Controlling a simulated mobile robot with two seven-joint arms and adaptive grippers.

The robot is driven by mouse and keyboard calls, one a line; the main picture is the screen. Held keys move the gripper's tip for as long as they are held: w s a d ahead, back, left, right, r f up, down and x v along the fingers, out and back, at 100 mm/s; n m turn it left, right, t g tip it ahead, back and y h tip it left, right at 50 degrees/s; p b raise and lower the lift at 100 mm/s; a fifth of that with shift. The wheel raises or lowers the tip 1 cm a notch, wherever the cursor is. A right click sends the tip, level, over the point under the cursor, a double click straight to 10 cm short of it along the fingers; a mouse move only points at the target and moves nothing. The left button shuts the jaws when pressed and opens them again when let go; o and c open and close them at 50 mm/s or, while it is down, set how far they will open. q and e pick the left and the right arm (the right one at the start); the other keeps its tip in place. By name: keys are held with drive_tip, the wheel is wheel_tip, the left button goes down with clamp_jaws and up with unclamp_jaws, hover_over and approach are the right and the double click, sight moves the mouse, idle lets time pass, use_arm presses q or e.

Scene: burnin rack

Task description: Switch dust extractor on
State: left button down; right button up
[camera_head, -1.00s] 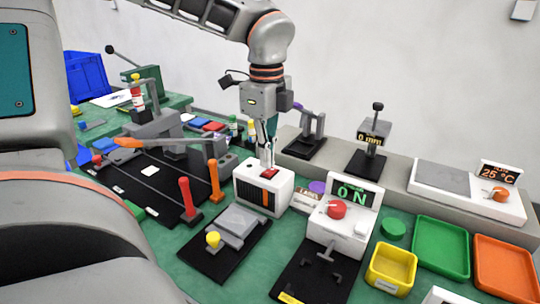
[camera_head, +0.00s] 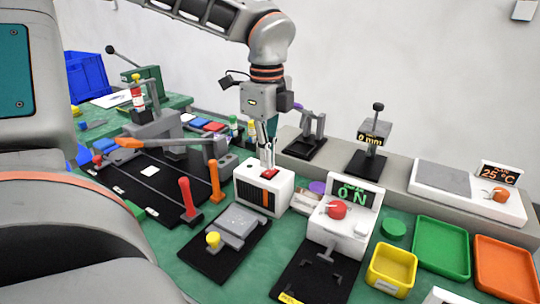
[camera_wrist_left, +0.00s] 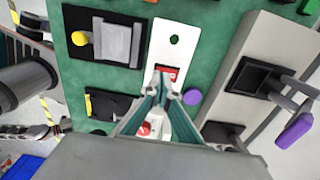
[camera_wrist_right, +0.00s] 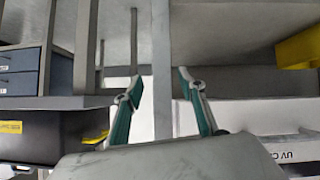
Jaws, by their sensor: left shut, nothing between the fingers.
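The dust extractor, as I take it, is a white box (camera_head: 254,197) with an orange stripe on its front and a red switch (camera_head: 269,174) on top. In the left wrist view the white top (camera_wrist_left: 173,38) and the red switch (camera_wrist_left: 168,71) show just beyond my fingertips. My left gripper (camera_head: 267,164) is shut and empty, pointing down at the switch. Its tips are at or just above the switch; contact is unclear. My right gripper (camera_wrist_right: 159,76) is open and empty in the right wrist view, away from the box.
A white force gauge (camera_head: 340,228) with a red knob stands right of the box. A black fixture with a yellow knob (camera_head: 213,240) lies in front. Red (camera_head: 189,199) and orange (camera_head: 215,182) upright handles stand close on the left. A grey ledge (camera_head: 400,195) runs behind.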

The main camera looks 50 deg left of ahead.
sight(267, 173)
use_arm(q)
drive_tip(key=shift+f+b, duration=0.3)
drive_tip(key=shift+f, duration=0.35)
drive_tip(key=shift+f, duration=0.6)
idle(0.6)
drive_tip(key=shift+r, duration=1.9)
drive_tip(key=shift+r+p, duration=0.35)
drive_tip(key=shift+r, duration=1.35)
